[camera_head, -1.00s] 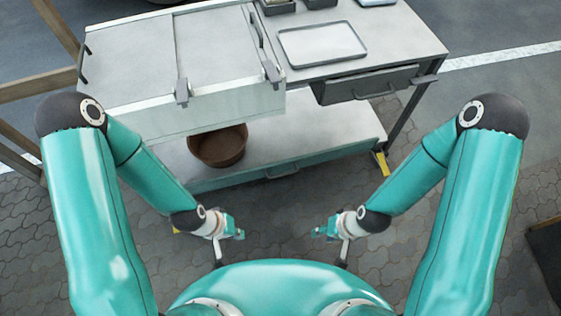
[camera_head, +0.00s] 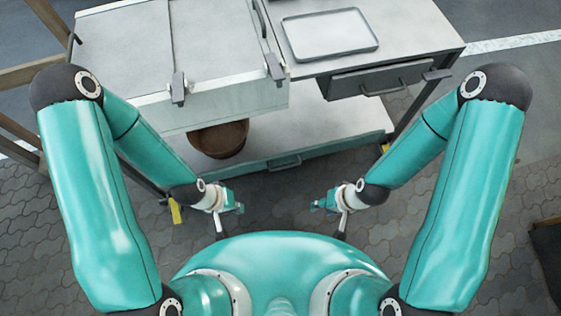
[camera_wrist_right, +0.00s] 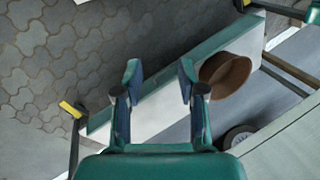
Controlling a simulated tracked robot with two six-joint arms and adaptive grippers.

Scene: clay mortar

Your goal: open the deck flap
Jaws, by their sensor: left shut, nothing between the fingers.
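The deck of the workbench carries two pale flat panels side by side, a left panel (camera_head: 125,45) and a right panel (camera_head: 210,38). Both lie flat; I cannot tell which is the deck flap. Grey latch-like pieces sit at the front edge, one at the seam (camera_head: 178,88) and one at the right corner (camera_head: 274,66). A dark bar handle (camera_head: 259,18) runs along the right side. My left gripper (camera_head: 238,208) is shut and empty, low in front of the bench. My right gripper (camera_head: 318,206) is also in front of it; the wrist view shows its fingers (camera_wrist_right: 160,80) apart with nothing between them.
A grey tray (camera_head: 330,32) lies on the bench's right top, above a drawer (camera_head: 383,77). A brown bowl (camera_head: 219,138) stands on the lower shelf (camera_head: 310,125). Wooden beams (camera_head: 28,72) stand at the left. The paved floor between my grippers and the bench is clear.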

